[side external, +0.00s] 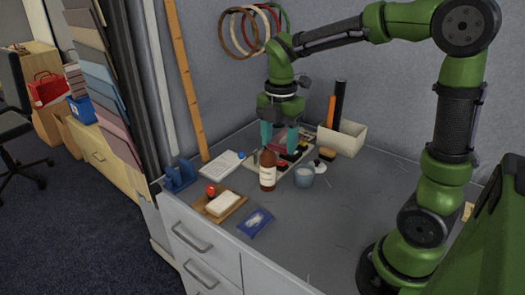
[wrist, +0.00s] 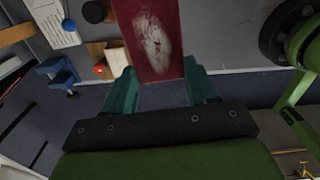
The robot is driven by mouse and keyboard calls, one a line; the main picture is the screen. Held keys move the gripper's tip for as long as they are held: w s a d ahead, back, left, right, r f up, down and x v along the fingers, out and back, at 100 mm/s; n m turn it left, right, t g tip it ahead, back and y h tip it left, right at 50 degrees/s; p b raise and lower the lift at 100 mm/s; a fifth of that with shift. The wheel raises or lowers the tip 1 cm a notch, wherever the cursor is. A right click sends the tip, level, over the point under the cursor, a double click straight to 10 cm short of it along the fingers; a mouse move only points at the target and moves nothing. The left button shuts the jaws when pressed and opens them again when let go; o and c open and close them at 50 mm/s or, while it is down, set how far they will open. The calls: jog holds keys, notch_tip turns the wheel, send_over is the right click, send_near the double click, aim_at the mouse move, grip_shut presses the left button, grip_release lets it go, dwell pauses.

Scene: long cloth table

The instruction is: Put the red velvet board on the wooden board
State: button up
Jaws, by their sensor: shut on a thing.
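The red velvet board (wrist: 176,50), dark red with a pale chalky smudge, is between the teal fingers of my gripper (wrist: 160,78) in the wrist view. My gripper (side external: 279,142) is shut on it. In the side view only a small reddish part of the velvet board (side external: 280,138) shows between the fingers, above the back of the table. The wooden board (side external: 236,207) lies near the table's front left edge, apart from my gripper. A white block (side external: 222,203) and a red-topped thing (side external: 210,190) rest on it. The wooden board is partly visible in the wrist view (wrist: 117,62).
A blue packet (side external: 256,222) lies right of the wooden board. A blue holder (side external: 180,176) and white sheet (side external: 221,164) are at left. The front right tabletop is clear.

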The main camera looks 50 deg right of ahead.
jog(key=w+a+r, duration=0.2)
jog(key=w+a, duration=0.1)
jog(key=w, duration=0.2)
jog(key=m, duration=0.1)
send_over(215, 209)
notch_tip(215, 209, down, 12)
jog(key=shift+d+f, duration=0.1)
jog(key=shift+f, duration=0.35)
jog(key=shift+f, duration=3.2)
jog(key=shift+f, duration=0.25)
jog(key=o, duration=1.1)
jog(key=shift+o, duration=0.2)
